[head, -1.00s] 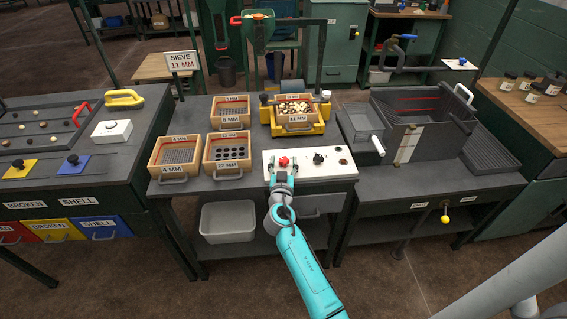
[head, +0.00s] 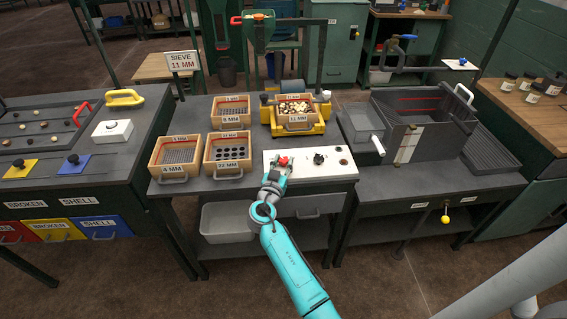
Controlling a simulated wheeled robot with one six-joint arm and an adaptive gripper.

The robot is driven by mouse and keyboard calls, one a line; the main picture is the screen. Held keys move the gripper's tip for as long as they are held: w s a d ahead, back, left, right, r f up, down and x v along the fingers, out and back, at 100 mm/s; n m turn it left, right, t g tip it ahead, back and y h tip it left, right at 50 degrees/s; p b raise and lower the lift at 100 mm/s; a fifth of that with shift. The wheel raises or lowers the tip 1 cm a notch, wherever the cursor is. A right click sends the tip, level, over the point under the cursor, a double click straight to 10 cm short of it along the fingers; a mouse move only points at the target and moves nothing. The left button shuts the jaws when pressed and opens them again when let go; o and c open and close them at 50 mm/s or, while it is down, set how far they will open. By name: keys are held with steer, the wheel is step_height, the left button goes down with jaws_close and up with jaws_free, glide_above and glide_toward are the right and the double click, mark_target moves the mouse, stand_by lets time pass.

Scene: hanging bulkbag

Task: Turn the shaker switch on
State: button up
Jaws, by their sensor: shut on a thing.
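A white control panel (head: 325,170) lies on the front of the middle bench. It carries a red knob (head: 284,160) at its left and a black knob (head: 319,158) beside it. My gripper (head: 282,168) is shut on the red knob, reaching it from the front and leaning in from the lower left. The fingers partly hide the knob, so its pointer cannot be read. Behind the panel, the yellow shaker (head: 313,129) bears a wooden sieve (head: 297,128) labelled 11 MM with pale and brown pieces in it.
Several empty wooden sieves stand left of the panel, including one labelled 12 MM (head: 227,167). A sign (head: 181,61) reads SIEVE 11 MM. A grey bin (head: 225,222) stands on the shelf below.

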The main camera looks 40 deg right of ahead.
steer(key=shift+m, duration=0.3)
steer(key=o, duration=1.2)
steer(key=shift+c, duration=0.2)
steer(key=shift+a, duration=0.1)
steer(key=v, duration=1.1)
steer(key=shift+a, duration=0.4)
steer(key=shift+s, duration=0.1)
